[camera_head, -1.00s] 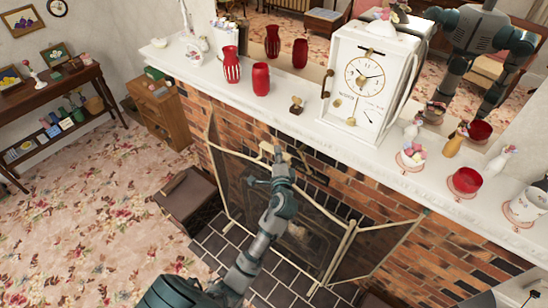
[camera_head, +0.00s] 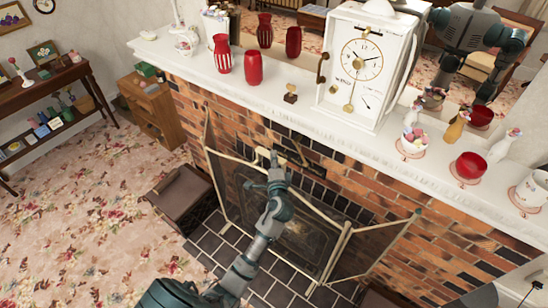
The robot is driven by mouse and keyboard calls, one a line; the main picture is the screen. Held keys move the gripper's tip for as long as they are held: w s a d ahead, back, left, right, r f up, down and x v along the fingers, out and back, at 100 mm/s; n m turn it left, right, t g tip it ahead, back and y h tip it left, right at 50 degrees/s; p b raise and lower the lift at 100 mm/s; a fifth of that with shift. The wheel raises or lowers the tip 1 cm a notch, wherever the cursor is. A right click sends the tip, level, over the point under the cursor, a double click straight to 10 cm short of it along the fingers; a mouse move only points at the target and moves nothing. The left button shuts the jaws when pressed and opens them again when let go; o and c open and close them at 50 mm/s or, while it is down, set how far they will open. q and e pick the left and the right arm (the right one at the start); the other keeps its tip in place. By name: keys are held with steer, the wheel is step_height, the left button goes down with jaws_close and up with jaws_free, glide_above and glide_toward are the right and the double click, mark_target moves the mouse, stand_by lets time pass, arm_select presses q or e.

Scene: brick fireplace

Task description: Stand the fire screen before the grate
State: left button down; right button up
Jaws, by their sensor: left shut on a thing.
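The fire screen (camera_head: 330,231) is a folding mesh panel with a pale brass-coloured frame. It stands upright in front of the fireplace opening, with side panels angled at left and right. My left gripper (camera_head: 276,160) is shut on the fire screen at its top edge, near the middle. My left arm crosses in front of the middle panel and hides part of it. The grate (camera_head: 290,238) shows only dimly through the mesh. My right gripper is not seen directly.
A white mantel (camera_head: 300,112) above carries a white clock (camera_head: 356,68), red vases (camera_head: 253,68) and bowls. A brown box (camera_head: 183,197) stands left of the dark tiled hearth (camera_head: 215,245). The flowered carpet is clear at the left. A mirror behind the mantel reflects my body.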

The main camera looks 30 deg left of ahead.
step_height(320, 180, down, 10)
steer(key=b, duration=0.9)
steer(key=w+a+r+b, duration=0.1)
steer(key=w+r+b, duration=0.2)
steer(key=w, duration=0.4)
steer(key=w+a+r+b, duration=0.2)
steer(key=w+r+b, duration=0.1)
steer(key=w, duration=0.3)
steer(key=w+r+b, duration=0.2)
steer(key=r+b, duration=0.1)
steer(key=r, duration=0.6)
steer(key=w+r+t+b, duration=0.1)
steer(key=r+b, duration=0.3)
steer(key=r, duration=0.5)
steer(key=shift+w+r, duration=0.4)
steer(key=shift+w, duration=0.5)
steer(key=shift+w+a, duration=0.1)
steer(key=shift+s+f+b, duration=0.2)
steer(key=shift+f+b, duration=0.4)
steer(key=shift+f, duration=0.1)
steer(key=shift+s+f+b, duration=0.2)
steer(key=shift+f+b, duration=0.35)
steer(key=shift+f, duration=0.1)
stand_by(1.2)
